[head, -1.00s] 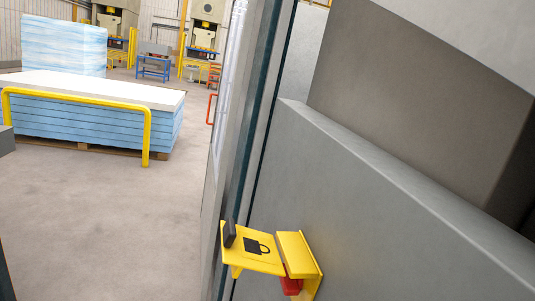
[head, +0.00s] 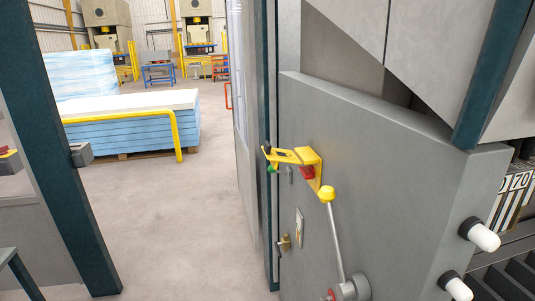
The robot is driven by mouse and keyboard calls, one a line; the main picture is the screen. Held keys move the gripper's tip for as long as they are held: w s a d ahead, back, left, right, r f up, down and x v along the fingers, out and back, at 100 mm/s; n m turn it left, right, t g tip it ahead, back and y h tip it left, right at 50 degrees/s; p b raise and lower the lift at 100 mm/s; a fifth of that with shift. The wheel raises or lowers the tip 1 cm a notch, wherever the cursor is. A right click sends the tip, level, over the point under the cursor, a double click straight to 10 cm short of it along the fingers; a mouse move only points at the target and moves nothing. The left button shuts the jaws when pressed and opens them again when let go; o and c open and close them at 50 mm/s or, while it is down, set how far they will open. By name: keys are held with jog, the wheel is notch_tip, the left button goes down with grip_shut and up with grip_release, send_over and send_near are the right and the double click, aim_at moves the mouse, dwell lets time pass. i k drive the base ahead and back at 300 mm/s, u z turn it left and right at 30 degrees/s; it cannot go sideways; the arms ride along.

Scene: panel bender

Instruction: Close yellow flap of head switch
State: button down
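The yellow flap (head: 285,156) of the head switch stands open, sticking out to the left from its yellow bracket (head: 313,163). A small dark tab (head: 267,149) is at its outer end. A red part (head: 307,173) shows under the bracket, and a green part (head: 271,170) is below the flap's outer end. The switch is on a grey machine housing (head: 400,190), right of the picture's middle. My gripper is not in view, so its state and distance to the flap do not show.
Below the switch are a lever with a yellow knob (head: 327,194) and a key-like fitting (head: 283,244). White-capped pegs (head: 484,237) stick out at right. A dark post (head: 62,180) stands at left. The floor (head: 190,220) between is clear; a sheet stack (head: 145,125) with a yellow rail is behind.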

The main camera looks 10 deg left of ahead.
aim_at(275, 155)
jog(key=z, duration=0.55)
jog(key=k, duration=0.1)
jog(key=u, duration=0.95)
jog(key=i, duration=1.4)
jog(key=z, duration=0.4)
